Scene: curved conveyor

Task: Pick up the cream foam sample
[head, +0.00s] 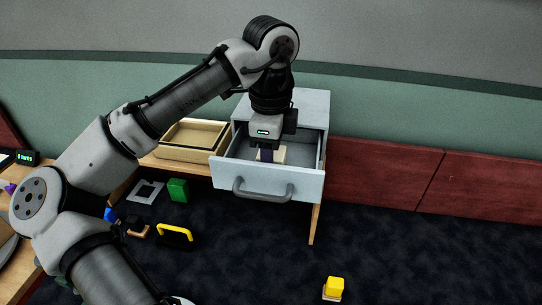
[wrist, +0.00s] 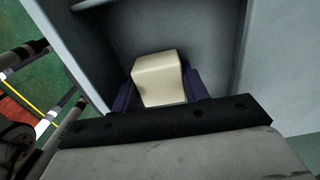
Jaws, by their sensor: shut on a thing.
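The cream foam sample (wrist: 158,80) is a pale block between the two dark purple fingers of my gripper (wrist: 160,92) in the wrist view. My gripper is shut on it. In the head view my gripper (head: 267,155) points down into the open drawer (head: 267,182) of a light grey cabinet. Part of the cream foam sample (head: 280,154) shows behind the finger there. I cannot tell whether the block touches the drawer floor.
The drawer walls stand close around my gripper, with a grey handle (head: 263,194) at the front. A wooden tray (head: 190,140) sits left of the cabinet. On the dark floor lie a green block (head: 178,190), a yellow-handled thing (head: 175,234) and a yellow block (head: 335,285).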

